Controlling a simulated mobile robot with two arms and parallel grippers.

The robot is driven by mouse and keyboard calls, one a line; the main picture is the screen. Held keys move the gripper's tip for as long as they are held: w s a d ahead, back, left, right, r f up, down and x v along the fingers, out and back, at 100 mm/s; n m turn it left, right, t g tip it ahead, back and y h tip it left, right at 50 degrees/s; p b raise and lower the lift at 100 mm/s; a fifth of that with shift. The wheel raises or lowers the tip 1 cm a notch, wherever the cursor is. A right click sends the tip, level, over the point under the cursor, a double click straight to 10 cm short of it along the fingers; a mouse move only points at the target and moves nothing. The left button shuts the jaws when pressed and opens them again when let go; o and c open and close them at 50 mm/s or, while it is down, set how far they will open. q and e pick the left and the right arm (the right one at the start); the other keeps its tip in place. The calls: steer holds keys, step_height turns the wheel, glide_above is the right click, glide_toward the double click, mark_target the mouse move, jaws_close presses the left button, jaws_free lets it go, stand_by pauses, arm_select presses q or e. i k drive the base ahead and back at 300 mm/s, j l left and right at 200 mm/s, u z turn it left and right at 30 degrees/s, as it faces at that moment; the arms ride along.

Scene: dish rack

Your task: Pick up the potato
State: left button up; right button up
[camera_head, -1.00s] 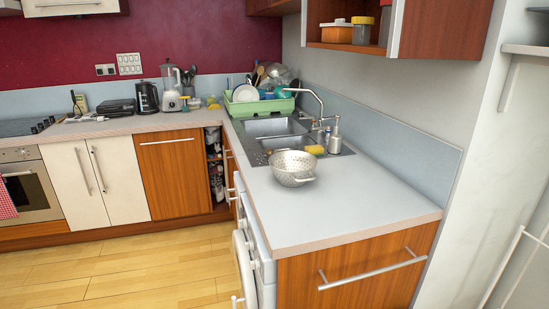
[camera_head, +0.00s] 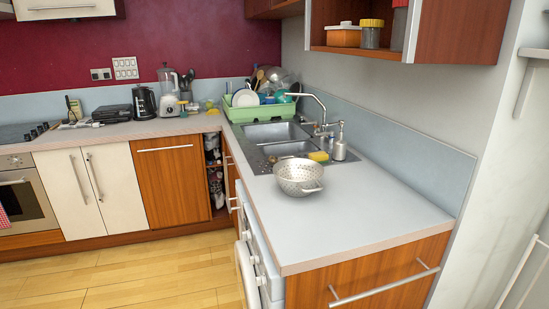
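Small brownish spots show at the left of the near sink basin (camera_head: 290,149), too small to identify. Neither of my grippers is in view.
A green dish rack (camera_head: 256,111) with dishes stands behind the sink. A tap (camera_head: 322,120) and a soap dispenser (camera_head: 340,142) stand along the sink's right side. An open wall cabinet (camera_head: 442,30) overhangs the right. The near counter and the wooden floor (camera_head: 150,275) are clear.

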mark_target(272, 160)
steer(key=i+j+z, duration=0.1)
steer(key=i+j, duration=0.2)
steer(key=i+j+z, duration=0.1)
steer(key=i+j, duration=0.2)
steer(key=i+j+z, duration=0.1)
steer(key=i+j, duration=0.2)
steer(key=j, duration=0.15)
steer(key=i+j+z, duration=0.1)
steer(key=i+j, duration=0.15)
steer(key=j, duration=0.15)
steer(key=i+j+z, duration=0.1)
steer(key=i+j, duration=0.15)
steer(key=j, duration=0.2)
steer(key=i+j+z, duration=0.1)
steer(key=i+j, duration=0.15)
steer(key=j, duration=0.2)
